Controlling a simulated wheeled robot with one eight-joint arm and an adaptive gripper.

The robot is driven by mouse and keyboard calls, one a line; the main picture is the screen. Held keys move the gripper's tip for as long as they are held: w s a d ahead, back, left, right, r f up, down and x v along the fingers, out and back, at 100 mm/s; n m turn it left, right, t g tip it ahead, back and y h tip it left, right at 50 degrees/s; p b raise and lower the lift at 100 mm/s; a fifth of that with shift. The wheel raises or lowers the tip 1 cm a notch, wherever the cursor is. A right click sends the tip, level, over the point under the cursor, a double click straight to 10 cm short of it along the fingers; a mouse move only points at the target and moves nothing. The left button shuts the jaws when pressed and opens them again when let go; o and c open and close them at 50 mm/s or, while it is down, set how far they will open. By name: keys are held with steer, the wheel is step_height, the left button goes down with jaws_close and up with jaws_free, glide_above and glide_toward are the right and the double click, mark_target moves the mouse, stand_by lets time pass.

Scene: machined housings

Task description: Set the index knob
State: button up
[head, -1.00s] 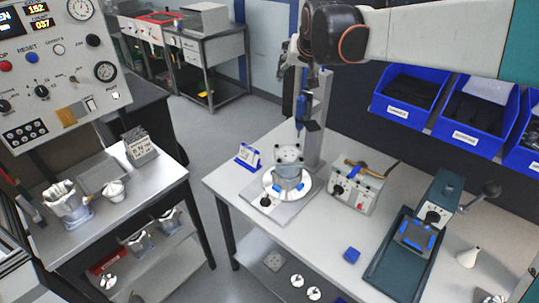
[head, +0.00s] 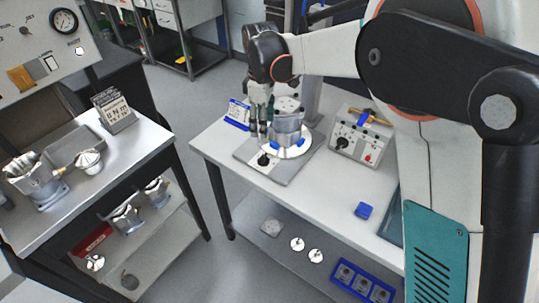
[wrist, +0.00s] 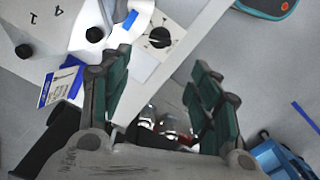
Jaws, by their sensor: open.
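A black knob (head: 263,160) sits at the front corner of the fixture's grey base plate (head: 276,170). In the wrist view a black knob (wrist: 160,37) stands on a pale square with dark dial marks. I cannot read its setting. The housing (head: 288,128) stands upright on the white round disc, with blue pieces around it. My gripper (head: 259,118) hangs fingers-down just left of the housing, above and behind the knob. In the wrist view my gripper (wrist: 160,95) is open and empty, and the knob lies ahead of the fingers, apart from them.
A blue-framed card (head: 238,114) stands close left of the fixture. A control box (head: 360,138) stands to its right. The side table (head: 150,135) holds a spouted part and number cards. Bare bench lies in front.

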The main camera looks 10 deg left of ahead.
mark_target(263, 156)
step_height(263, 156, down, 14)
steer(key=b, duration=0.3)
steer(key=shift+r+b, duration=0.25)
steer(key=shift+b, duration=0.1)
steer(key=shift+c, duration=0.6)
steer(key=c, duration=0.9)
